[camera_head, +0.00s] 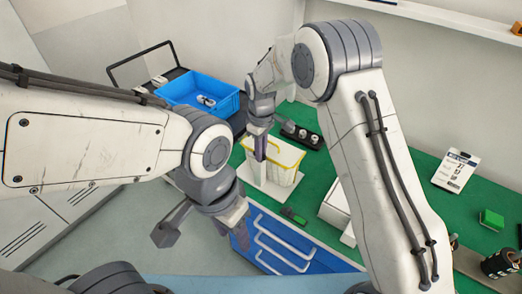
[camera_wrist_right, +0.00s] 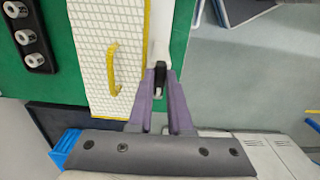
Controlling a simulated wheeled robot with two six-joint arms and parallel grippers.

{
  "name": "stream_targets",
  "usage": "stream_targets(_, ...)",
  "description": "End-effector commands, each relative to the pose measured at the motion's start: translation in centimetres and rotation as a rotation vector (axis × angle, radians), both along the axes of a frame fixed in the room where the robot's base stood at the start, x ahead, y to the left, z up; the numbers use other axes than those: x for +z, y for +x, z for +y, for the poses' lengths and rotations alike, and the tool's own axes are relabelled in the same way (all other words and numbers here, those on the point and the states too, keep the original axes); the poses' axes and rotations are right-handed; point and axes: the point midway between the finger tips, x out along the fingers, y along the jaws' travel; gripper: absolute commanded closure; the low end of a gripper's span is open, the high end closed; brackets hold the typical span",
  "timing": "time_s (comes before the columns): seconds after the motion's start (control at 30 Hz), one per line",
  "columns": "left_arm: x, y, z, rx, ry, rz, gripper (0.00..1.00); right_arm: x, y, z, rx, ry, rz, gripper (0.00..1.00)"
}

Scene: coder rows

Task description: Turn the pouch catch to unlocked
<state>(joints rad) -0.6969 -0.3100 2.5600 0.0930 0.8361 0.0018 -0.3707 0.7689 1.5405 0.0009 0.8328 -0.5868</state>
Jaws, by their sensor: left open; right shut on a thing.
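The pouch (camera_head: 288,172) is white with yellow edging and stands on a white base on the green worktop. In the right wrist view the pouch (camera_wrist_right: 100,50) shows a grid pattern and a yellow loop handle (camera_wrist_right: 115,72). My right gripper (camera_head: 260,150) is at the pouch's left side in the head view. Its purple fingers, also in the right wrist view (camera_wrist_right: 160,80), are shut on a small dark catch (camera_wrist_right: 160,74) beside a white part. The catch's setting cannot be read. My left gripper (camera_head: 234,220) is open and empty, lower left of the pouch, above the floor.
A blue bin (camera_head: 200,88) with small parts stands behind left. A dark holder with white rolls (camera_head: 302,134) lies behind the pouch. A blue drawer unit (camera_head: 280,240) is below the worktop.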

Motion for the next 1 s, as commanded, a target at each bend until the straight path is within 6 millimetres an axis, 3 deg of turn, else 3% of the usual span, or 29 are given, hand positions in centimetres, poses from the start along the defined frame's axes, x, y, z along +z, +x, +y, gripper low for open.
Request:
stream_targets(0.23,0.0,0.0,0.0,0.000,0.000,0.000,0.50,0.2,0.1,-0.1,0.003,-0.001,-0.004,1.00)
stream_targets(0.27,0.0,0.0,0.0,0.000,0.000,0.000,0.50,0.2,0.1,-0.1,0.003,-0.001,-0.004,0.75)
stream_targets(0.3,0.0,0.0,0.0,0.000,0.000,0.000,0.50,0.2,0.1,-0.1,0.002,-0.001,-0.004,0.60)
stream_targets(0.33,0.0,0.0,0.0,0.000,0.000,0.000,0.50,0.1,0.1,-0.1,0.002,-0.001,-0.004,0.53)
stream_targets(0.73,-0.3,0.0,0.0,0.000,0.000,0.000,0.50,0.6,0.1,0.0,0.001,0.001,-0.004,0.53)
stream_targets(1.0,-1.6,0.0,0.0,-0.001,0.000,0.000,0.50,5.4,0.2,0.0,0.001,0.002,-0.008,0.53)
